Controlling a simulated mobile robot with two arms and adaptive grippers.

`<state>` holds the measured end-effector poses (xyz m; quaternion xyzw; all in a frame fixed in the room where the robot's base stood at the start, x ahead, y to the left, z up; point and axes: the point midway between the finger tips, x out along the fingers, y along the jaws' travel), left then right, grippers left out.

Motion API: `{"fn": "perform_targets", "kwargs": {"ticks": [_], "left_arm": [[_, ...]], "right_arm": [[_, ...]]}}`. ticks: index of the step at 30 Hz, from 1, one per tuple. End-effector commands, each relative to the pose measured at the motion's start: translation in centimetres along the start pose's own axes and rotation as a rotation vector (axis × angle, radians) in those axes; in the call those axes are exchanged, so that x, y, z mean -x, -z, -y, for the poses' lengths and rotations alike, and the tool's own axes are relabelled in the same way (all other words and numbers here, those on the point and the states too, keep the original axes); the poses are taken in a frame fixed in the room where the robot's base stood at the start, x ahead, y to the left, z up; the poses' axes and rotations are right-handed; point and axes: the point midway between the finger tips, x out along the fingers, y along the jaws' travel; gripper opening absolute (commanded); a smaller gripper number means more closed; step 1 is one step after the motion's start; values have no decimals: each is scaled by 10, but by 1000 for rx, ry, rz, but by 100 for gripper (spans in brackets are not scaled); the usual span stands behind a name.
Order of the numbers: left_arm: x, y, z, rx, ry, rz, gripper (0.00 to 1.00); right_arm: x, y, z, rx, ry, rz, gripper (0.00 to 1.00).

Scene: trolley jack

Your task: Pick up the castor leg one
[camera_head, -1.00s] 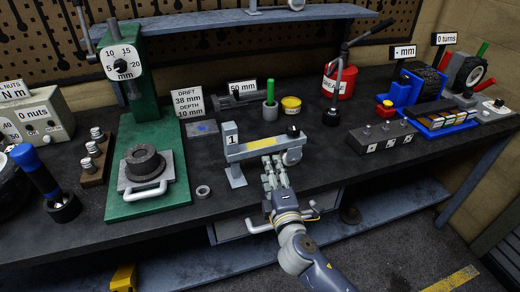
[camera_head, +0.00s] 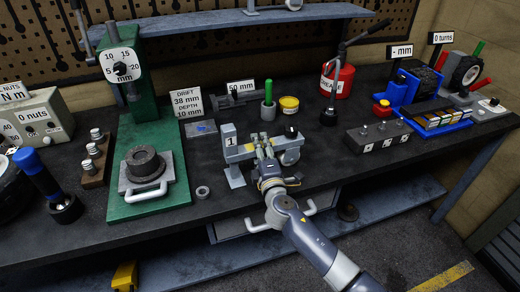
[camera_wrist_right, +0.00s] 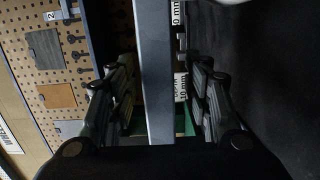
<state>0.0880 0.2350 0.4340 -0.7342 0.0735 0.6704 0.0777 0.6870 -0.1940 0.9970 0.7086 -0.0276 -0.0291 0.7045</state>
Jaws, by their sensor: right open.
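The castor leg one (camera_head: 237,152) is a grey bracket on the bench with a white "1" label at its left end and a castor wheel at its right. It rests on the dark bench top. My right gripper (camera_head: 265,145) is at the middle of its bar, with the fingers open. In the right wrist view the grey bar of the castor leg (camera_wrist_right: 155,70) runs between the two spread fingers of the right gripper (camera_wrist_right: 158,95), with a gap on both sides. My left gripper is not in view.
A green press (camera_head: 120,205) stands to the left, with a small ring (camera_head: 202,192) beside it. Behind the leg are a green-handled tool (camera_head: 268,107) and a yellow tin (camera_head: 289,105). A grey block (camera_head: 379,136) lies to the right. A drawer handle juts out below the bench edge.

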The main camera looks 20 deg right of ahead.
Motion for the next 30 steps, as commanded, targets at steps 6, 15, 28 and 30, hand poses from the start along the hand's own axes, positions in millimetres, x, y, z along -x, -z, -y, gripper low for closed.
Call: {"fn": "perform_targets", "kwargs": {"ticks": [6,15,28,30], "left_arm": [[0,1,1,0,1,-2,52],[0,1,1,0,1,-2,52],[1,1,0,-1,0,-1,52],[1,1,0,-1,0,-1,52]], "right_arm": [[-2,0,0,-1,0,-1,46],[-2,0,0,-1,0,0,0],[-2,0,-6,-2,-7,-1,0],[-3,0,-9,-3,-7,0,0]]}}
